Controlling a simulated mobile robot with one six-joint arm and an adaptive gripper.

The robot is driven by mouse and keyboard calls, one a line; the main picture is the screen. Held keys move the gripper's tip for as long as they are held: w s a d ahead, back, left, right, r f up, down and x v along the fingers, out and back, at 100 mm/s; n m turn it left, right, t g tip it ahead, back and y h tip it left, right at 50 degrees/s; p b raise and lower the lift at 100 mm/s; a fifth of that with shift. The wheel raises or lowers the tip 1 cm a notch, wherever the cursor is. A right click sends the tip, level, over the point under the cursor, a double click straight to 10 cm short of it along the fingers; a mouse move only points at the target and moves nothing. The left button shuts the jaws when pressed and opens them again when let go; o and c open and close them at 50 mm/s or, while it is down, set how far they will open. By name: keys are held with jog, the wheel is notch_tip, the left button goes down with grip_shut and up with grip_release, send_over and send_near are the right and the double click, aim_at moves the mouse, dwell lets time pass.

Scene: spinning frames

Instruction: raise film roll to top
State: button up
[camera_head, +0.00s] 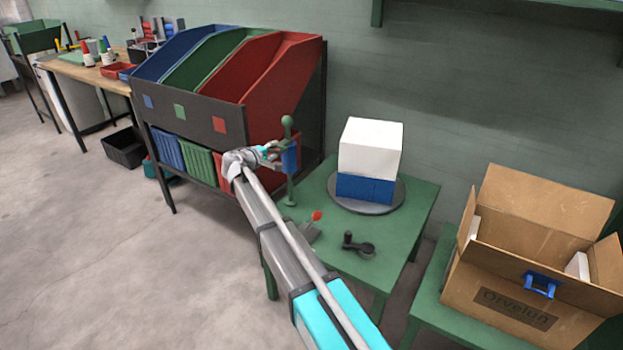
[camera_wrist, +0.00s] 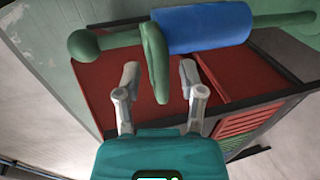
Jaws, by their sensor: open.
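The film roll is a blue cylinder (camera_head: 290,157) on an upright green post (camera_head: 288,122) with a ball top, standing at the left back of the green table. In the wrist view the roll (camera_wrist: 203,28) lies across the top, with the post through it. A green lever-like piece (camera_wrist: 155,60) beside one end of the roll reaches down between my fingers. My gripper (camera_head: 274,152) is open at the roll's left side, and its fingers (camera_wrist: 159,75) stand either side of that green piece. Contact with it cannot be told.
The green table (camera_head: 405,225) also carries a round turntable (camera_head: 375,203) with a white and blue box (camera_head: 370,150), a black crank (camera_head: 358,245) and a red-knobbed lever (camera_head: 314,222). Coloured bins (camera_head: 215,75) stand close behind my gripper. An open cardboard box (camera_head: 500,300) is at right.

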jog(key=shift+f+b, duration=6)
jog(key=shift+f, duration=0.15)
jog(key=p+v, duration=0.3)
jog(key=v, duration=1.1)
jog(key=s+d+r+m+g+y+p, duration=0.1)
jog(key=s+d+r+m+g+p, duration=0.1)
jog(key=d+p, duration=0.4)
jog(key=s+d+r+m+g+y+p, duration=0.1)
jog(key=s+d+r+m+g+p, duration=0.1)
jog(key=s+d+p, duration=0.5)
jog(key=s+d+r+m+g+y+p, duration=0.1)
jog(key=s+d+r+m+g+p, duration=0.2)
jog(key=d+p, duration=0.4)
jog(key=shift+s+d+r+g, duration=0.8)
jog(key=shift+s+d+g, duration=0.3)
jog(key=shift+d, duration=1.8)
jog(key=s+d+f+m+g+y, duration=0.1)
jog(key=s+d+m+y, duration=0.1)
jog(key=s, duration=0.5)
jog(key=s+d+f+m+g+y, duration=0.1)
jog(key=s+d+y, duration=0.3)
jog(key=s, duration=0.4)
jog(key=shift+f+m+g, duration=0.4)
jog(key=shift+f+g, duration=0.2)
